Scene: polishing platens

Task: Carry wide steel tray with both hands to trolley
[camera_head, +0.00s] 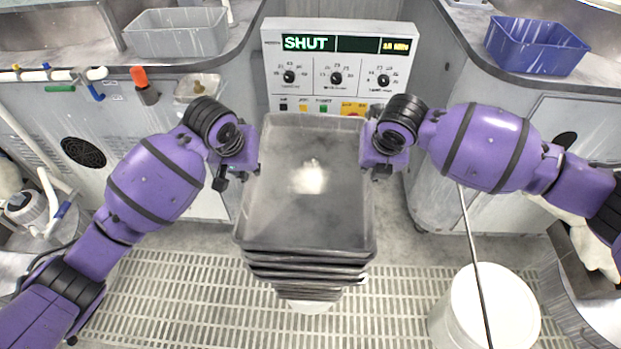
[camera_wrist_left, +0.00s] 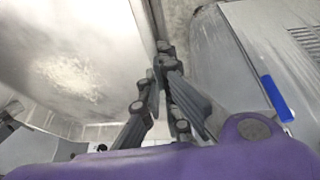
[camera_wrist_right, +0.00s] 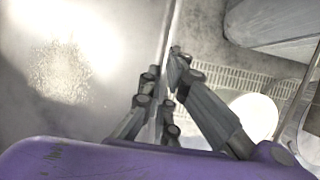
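The wide steel tray (camera_head: 308,215) is in the middle of the head view, level or nearly so, in front of the control panel. Its grey floor has a bright reflection and looks empty. My left gripper (camera_head: 250,170) is at its left wall and my right gripper (camera_head: 368,165) at its right wall. In the left wrist view the fingers (camera_wrist_left: 160,65) close on the wall from both sides. In the right wrist view the fingers (camera_wrist_right: 168,75) also pinch the wall between them. Several dark stacked edges show below the tray's near side. I cannot make out a trolley.
A control panel (camera_head: 338,75) reading SHUT stands behind the tray. A grey bin (camera_head: 176,40) is on the left counter and a blue bin (camera_head: 535,52) on the right one. A white bucket (camera_head: 485,318) with a rod stands at front right. Grating (camera_head: 180,290) covers the floor.

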